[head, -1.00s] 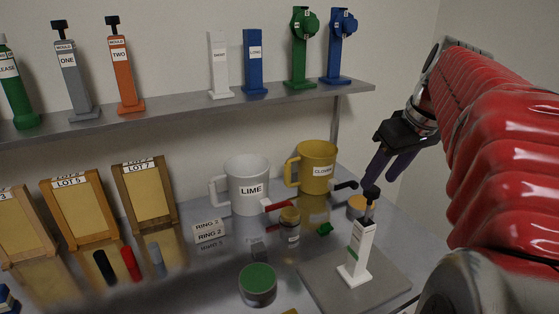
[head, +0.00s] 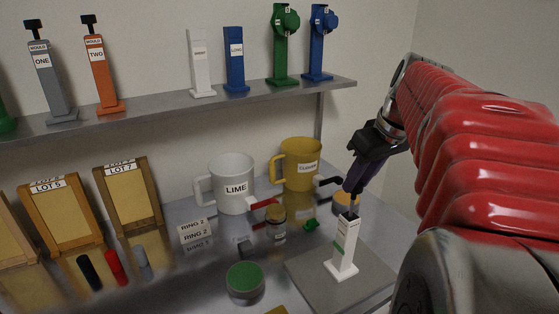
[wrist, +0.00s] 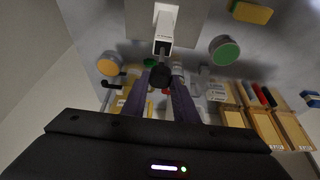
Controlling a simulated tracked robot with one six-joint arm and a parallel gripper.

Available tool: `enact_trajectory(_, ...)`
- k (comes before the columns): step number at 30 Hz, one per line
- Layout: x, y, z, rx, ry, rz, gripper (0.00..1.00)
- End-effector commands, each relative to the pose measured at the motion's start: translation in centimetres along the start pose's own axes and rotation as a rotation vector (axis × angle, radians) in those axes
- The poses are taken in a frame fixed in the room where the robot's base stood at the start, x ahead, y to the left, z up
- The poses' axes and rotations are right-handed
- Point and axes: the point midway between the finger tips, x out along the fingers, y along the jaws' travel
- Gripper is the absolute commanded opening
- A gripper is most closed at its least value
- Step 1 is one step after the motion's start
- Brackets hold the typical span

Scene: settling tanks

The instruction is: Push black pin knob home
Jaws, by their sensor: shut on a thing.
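The white upright stand (head: 343,250) with a green mark stands on a grey plate (head: 310,282) at the right of the bench. Its pin rises from the black top (head: 349,216). The black knob (wrist: 160,76) shows between my fingertips in the wrist view, above the white stand (wrist: 164,28). My gripper (head: 352,188), with purple fingers, is shut on the knob from above. In the head view the fingers mostly hide the knob. How far the pin sits in the stand is hard to tell.
Behind are a white LIME mug (head: 235,188), a yellow mug (head: 302,163) and a round orange-topped thing (head: 341,201). A green-topped round tin (head: 245,281) stands left of the plate. A shelf (head: 180,105) with several upright stands runs above. The plate's front is clear.

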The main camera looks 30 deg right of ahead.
Motion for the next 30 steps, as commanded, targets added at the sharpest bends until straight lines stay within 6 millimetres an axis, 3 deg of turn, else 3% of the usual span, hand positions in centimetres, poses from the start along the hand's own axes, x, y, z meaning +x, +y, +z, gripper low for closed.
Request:
enact_trajectory(8,0.0,0.0,0.0,0.000,0.000,0.000,0.00)
enact_trajectory(17,0.1,0.0,0.1,0.001,0.000,0.000,0.00)
enact_trajectory(30,4.7,0.0,2.0,0.001,-0.001,-0.001,0.00)
